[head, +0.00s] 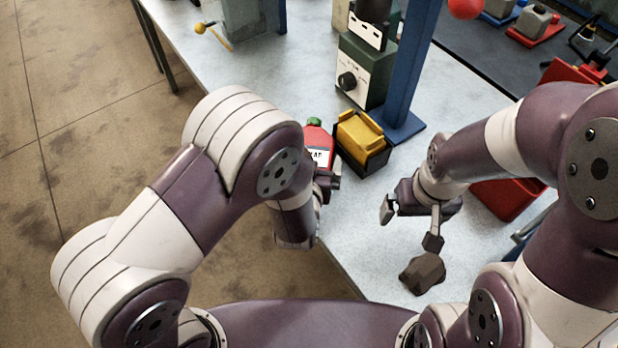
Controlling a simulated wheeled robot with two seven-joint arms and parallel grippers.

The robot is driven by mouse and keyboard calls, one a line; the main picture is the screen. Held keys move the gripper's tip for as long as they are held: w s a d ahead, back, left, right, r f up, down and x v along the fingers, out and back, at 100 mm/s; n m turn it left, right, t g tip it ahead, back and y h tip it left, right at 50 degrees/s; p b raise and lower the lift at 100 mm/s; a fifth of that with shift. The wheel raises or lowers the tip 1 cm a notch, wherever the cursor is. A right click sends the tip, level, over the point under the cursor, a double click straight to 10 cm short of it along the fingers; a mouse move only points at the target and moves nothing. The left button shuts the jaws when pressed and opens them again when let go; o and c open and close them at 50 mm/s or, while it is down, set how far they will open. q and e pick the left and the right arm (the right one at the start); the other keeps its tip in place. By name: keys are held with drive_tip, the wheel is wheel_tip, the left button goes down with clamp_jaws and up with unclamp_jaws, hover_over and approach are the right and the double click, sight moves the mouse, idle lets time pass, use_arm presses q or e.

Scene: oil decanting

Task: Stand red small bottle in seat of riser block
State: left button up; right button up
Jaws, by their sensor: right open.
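The red small bottle (317,144) has a green cap and a white label. It looks upright beside the black tray, its lower part hidden by my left arm and gripper. My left gripper (328,184) is right at the bottle's lower part; its fingers are mostly hidden, so I cannot tell whether it grips the bottle. My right gripper (410,226) is open and empty, above the table near its front edge. A dark brown faceted block (423,273) lies just below it in the picture. I cannot tell which thing is the riser block, and no seat shows clearly.
A yellow container sits in a black tray (375,164), right of the bottle. Behind it stand a blue post (408,70) and a green machine with a dial (362,72). A red bin (508,198) is behind my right arm. The tabletop at left is mostly clear.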

use_arm(q)
drive_tip(key=v, duration=1)
drive_tip(key=shift+s+r, duration=0.2)
drive_tip(key=shift+s, duration=0.1)
